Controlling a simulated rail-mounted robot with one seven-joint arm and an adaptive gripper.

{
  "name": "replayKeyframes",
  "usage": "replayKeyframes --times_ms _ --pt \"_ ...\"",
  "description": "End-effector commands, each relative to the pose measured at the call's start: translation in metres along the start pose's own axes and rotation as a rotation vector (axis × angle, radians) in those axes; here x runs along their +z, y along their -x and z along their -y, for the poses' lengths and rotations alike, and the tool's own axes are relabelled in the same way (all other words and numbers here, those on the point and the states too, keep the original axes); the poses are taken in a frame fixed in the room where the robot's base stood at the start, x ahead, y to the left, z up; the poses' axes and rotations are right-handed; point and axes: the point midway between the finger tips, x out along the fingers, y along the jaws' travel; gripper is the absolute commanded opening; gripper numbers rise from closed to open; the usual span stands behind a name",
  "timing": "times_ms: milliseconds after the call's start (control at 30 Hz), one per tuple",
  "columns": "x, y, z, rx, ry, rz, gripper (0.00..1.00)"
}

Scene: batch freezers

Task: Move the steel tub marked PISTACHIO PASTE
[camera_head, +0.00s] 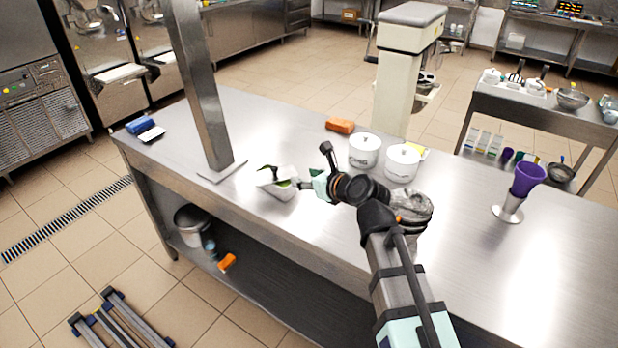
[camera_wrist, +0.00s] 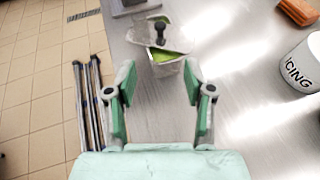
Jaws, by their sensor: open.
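A small steel tub (camera_head: 281,194) with green contents stands on the steel worktop near its front edge, right of the post. I cannot read its marking. In the wrist view the tub (camera_wrist: 166,70) is straight ahead, past the fingertips. A metal lid (camera_wrist: 157,37) with a dark knob lies askew across its top, leaving green showing. My gripper (camera_wrist: 158,70) is open and empty, with one finger on each side of the view and the tub beyond the gap. In the head view my gripper (camera_head: 303,184) is just right of the tub and partly covers it.
Two white tubs (camera_head: 364,150) stand behind my arm; the wrist view shows one marked ICING (camera_wrist: 303,66). An orange block (camera_head: 340,126) lies near the back edge. A steel post (camera_head: 205,95) rises left of the tub. A purple cup (camera_head: 527,178) stands at right. The worktop's left part is mostly clear.

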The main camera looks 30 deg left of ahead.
Motion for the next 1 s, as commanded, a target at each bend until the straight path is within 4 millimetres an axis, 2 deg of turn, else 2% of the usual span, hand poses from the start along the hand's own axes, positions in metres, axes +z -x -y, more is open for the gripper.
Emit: replayKeyframes --times_ms 167,800,1000 --pt "0.002 -0.019 0.001 0.002 0.0 -0.001 0.53" --pt "0.002 -0.132 0.001 0.001 0.0 -0.001 0.53" --pt "0.001 -0.158 0.001 0.0 0.0 -0.001 0.53"
